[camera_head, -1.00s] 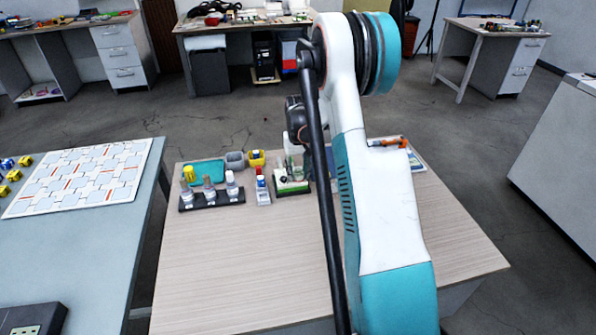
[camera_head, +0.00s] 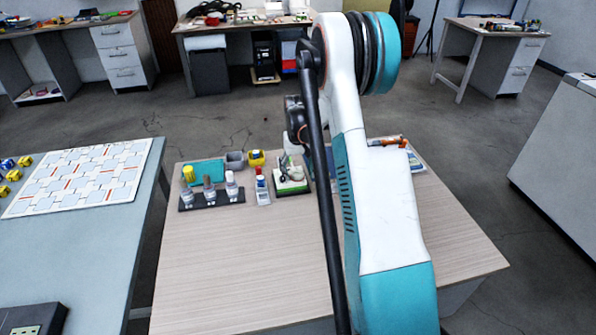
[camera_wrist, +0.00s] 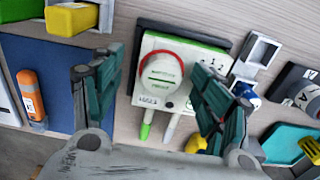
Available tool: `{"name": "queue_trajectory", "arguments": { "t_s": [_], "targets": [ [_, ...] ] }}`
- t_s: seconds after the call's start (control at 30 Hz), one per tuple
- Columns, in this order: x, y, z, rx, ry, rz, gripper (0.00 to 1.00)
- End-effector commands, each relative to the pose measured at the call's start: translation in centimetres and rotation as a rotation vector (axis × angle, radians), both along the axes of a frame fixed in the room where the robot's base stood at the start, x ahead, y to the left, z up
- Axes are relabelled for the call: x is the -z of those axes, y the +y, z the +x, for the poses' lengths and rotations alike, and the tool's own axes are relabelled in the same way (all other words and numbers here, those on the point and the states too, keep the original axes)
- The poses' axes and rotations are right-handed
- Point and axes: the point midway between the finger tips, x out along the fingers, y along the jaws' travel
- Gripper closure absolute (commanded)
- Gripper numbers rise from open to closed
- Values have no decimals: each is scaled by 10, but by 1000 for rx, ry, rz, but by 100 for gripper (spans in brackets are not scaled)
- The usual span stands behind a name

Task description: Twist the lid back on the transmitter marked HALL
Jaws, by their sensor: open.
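In the wrist view my gripper (camera_wrist: 157,62) is open. Its two dark green fingers stand apart on either side of a round white piece with a red ring (camera_wrist: 163,74), which sits on a white-and-green device (camera_wrist: 200,57). I cannot tell whether the fingers touch it. In the head view that device (camera_head: 293,186) is at the table's far side. Several transmitter-like bottles stand in a black rack (camera_head: 212,203) to its left. No marking reading HALL is legible, and I cannot identify the lid for certain.
A teal tray (camera_head: 205,170), a grey bin (camera_head: 235,160) and a yellow bin (camera_head: 256,158) sit behind the rack. A small white-and-blue device (camera_head: 263,192) stands between rack and green-edged device. In the wrist view, an orange tool (camera_wrist: 31,97) lies left. The table's front is bare.

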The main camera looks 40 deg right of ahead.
Motion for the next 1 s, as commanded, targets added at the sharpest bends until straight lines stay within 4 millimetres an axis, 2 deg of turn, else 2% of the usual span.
{"name": "queue_trajectory", "arguments": {
  "t_s": [1.0],
  "targets": [
    [-16,0,0,0,0,0,31]
  ]
}}
